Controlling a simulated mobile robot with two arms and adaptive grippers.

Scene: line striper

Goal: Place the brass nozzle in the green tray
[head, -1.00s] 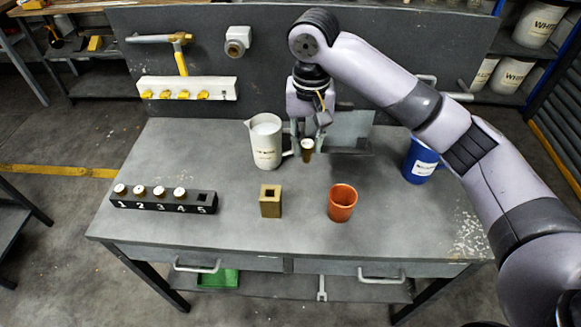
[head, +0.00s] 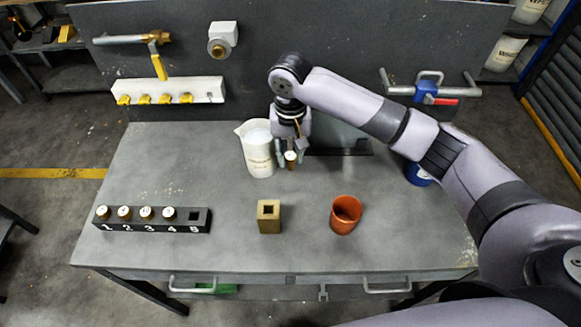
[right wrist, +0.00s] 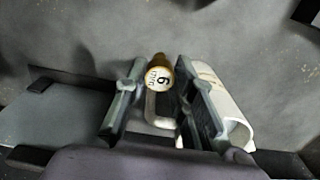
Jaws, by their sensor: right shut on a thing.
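My right gripper (head: 290,160) is shut on the brass nozzle (head: 291,157), a small brass piece with a white top. It holds the nozzle upright beside the white pitcher's handle, above the back middle of the bench. The green tray (head: 214,288) shows only in part, low under the bench's front edge by the left drawer. My left gripper is not in view.
The white pitcher (head: 257,148) stands close to the right gripper. A black numbered rack (head: 150,226) holds several capped pieces; slot 5 is empty. A brass block (head: 269,218) with a square hole and an orange cup (head: 345,215) stand in front. A blue mug (head: 418,175) is partly behind my arm.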

